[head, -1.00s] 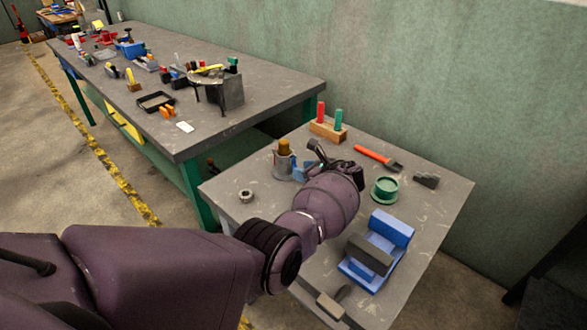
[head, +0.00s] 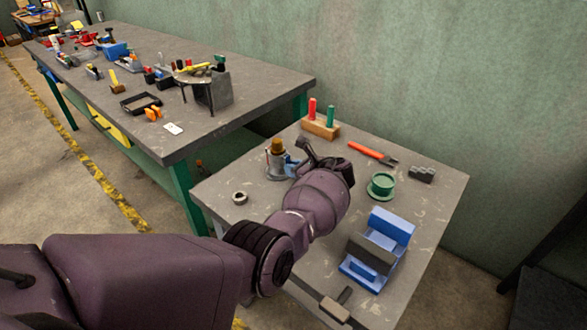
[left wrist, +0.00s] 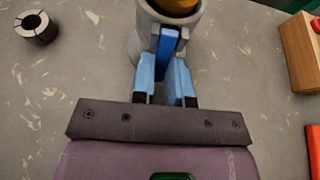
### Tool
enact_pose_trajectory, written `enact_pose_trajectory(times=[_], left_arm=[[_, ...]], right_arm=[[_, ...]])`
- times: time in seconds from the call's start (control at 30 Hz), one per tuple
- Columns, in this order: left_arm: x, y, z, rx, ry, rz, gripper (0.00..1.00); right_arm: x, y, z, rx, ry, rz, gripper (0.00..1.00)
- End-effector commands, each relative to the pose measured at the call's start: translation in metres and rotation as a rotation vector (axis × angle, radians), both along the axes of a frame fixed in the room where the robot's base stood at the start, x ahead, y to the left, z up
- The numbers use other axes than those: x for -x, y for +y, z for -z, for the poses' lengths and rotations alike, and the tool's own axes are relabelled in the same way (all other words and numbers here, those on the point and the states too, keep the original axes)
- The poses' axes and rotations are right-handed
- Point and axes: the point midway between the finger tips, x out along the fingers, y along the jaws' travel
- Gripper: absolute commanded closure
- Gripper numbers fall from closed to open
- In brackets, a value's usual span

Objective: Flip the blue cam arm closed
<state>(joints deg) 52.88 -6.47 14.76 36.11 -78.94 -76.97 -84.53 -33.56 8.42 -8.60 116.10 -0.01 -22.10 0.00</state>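The grey clamp body (head: 276,169) stands upright on the small table with a brown-gold cylinder (head: 277,146) in its top. Both also show at the top of the left wrist view, the grey body (left wrist: 141,45) and the cylinder (left wrist: 177,5). The blue cam arm (left wrist: 168,42) sticks out from the body toward my wrist camera. My left gripper (left wrist: 169,68) has light blue fingers close together, with the cam arm between them. Its contact faces are partly hidden. In the head view my left wrist covers part of this area. My right gripper is in neither view.
A metal ring (head: 240,198) lies left of the clamp. A wooden block with red and green pegs (head: 320,127) stands behind. An orange-handled tool (head: 371,153), a green flanged part (head: 381,185) and a blue fixture (head: 378,245) are to the right. A workbench (head: 215,125) stands behind left.

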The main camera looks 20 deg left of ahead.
Motion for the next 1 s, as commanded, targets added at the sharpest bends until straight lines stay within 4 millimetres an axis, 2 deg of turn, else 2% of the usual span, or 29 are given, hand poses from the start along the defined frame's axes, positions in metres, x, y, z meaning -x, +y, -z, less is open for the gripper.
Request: enact_pose_trajectory(times=[0.37,0.8,0.83,0.97,1.0], left_arm=[[-0.001,0.004,0.006,-0.078,-0.025,-0.001,1.0],[-0.001,0.004,0.003,-0.117,-0.044,0.0,1.0],[-0.001,0.004,0.003,-0.117,-0.043,-0.001,0.81],[-0.001,0.004,0.003,-0.117,-0.043,-0.001,0.61],[-0.001,0.004,0.003,-0.117,-0.044,0.0,0.6]], right_arm=[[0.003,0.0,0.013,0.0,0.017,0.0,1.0],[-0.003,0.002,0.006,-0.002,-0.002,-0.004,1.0],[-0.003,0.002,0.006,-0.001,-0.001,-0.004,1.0],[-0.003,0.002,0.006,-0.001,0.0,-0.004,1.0],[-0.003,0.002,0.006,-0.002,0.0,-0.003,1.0]])
